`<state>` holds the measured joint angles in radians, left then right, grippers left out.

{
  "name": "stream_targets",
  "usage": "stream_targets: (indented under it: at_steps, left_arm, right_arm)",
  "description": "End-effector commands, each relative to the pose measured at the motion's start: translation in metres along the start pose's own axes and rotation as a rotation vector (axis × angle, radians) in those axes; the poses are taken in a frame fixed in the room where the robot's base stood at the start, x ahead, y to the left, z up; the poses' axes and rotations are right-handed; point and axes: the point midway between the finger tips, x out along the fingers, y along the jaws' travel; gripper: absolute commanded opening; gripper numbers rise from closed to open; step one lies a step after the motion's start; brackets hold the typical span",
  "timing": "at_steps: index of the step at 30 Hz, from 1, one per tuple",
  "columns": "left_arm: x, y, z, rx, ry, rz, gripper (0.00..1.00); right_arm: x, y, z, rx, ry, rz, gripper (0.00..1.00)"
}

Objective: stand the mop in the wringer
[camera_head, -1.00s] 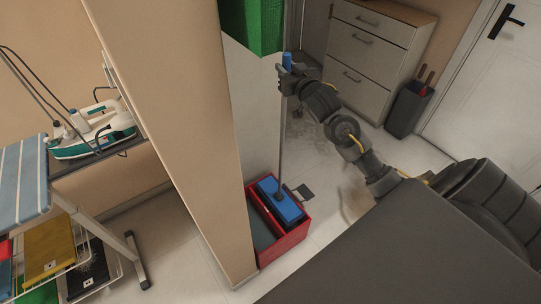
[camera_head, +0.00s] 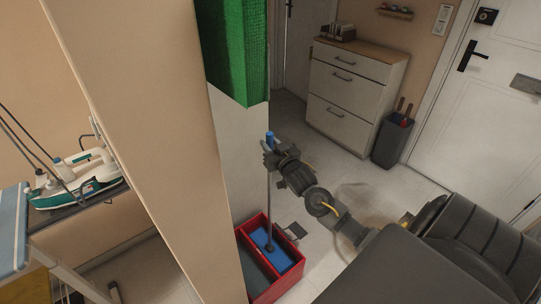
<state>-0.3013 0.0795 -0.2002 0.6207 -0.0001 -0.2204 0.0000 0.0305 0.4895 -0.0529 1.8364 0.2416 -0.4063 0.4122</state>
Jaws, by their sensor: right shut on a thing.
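The mop has a thin grey handle (camera_head: 269,200) with a blue tip (camera_head: 270,136) and a flat blue head (camera_head: 277,259). The handle stands nearly upright. The head lies inside the right part of a red two-part bucket with the wringer (camera_head: 299,257) on the floor, below the rim as far as I can tell. My right gripper (camera_head: 269,152) is shut on the handle just under its blue tip. Whether the head rests on the bottom is hidden. My left gripper is out of view.
A beige wall end (camera_head: 180,130) stands close left of the bucket, with a green hanging thing (camera_head: 233,50) above. A white drawer cabinet (camera_head: 350,95) and a dark bin (camera_head: 391,140) stand at the back. An iron (camera_head: 75,180) is at left.

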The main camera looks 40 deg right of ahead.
Motion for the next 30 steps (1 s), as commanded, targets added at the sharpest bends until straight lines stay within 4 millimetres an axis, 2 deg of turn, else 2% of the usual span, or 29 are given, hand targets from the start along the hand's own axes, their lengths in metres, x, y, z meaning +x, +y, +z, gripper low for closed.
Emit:
stream_targets:
  at_steps: [8, 15, 18, 29, 30]
  left_arm:
    - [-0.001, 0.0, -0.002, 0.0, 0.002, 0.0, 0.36]
    - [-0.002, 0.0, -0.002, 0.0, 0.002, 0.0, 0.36]
    - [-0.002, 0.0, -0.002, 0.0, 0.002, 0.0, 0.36]
    - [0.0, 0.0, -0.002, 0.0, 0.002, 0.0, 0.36]
    - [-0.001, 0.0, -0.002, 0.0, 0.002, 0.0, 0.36]
  right_arm:
    - [0.001, 0.0, 0.009, 0.001, 0.004, 0.0, 0.01]
    - [0.001, 0.0, 0.039, 0.0, 0.001, 0.001, 0.01]
    - [0.001, 0.0, 0.045, 0.0, 0.004, 0.0, 0.01]
    - [0.001, 0.0, 0.049, 0.001, 0.004, 0.0, 0.01]
    - [0.001, 0.0, 0.05, 0.0, 0.0, 0.0, 0.32]
